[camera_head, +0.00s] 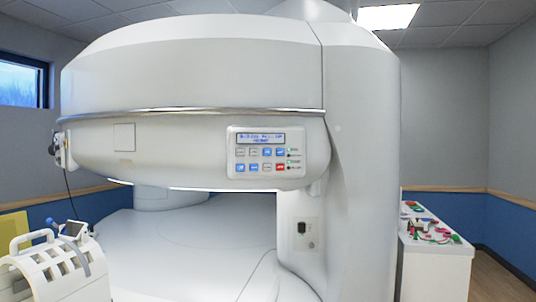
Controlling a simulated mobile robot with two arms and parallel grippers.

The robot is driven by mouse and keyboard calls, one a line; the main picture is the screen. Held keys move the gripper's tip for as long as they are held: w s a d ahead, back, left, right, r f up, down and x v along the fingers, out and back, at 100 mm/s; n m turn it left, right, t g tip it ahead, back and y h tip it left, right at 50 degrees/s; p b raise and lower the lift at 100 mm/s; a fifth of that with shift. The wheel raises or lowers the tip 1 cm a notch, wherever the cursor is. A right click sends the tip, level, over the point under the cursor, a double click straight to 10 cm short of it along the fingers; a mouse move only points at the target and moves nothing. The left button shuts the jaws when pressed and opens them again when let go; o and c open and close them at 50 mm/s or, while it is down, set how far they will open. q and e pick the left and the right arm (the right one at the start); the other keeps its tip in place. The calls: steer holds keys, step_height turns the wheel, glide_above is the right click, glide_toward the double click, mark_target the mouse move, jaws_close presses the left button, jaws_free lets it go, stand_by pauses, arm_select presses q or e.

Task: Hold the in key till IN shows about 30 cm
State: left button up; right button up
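The control panel (265,170) is on the front of the large white open magnet (200,70), right of its middle. It has a small blue display (259,138) at the top. Two rows of small keys lie below, some grey, some blue, with a red key (280,167) at the lower right. The display text and key labels are too small to read, so I cannot tell which is the in key or what IN shows. A pale patient table (190,255) extends under the upper magnet housing. Neither of my grippers is in view.
A white slotted coil with a handle (55,270) stands at the lower left. A white cabinet (437,265) with several small coloured items on top stands at the right. The space directly before the panel looks clear.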

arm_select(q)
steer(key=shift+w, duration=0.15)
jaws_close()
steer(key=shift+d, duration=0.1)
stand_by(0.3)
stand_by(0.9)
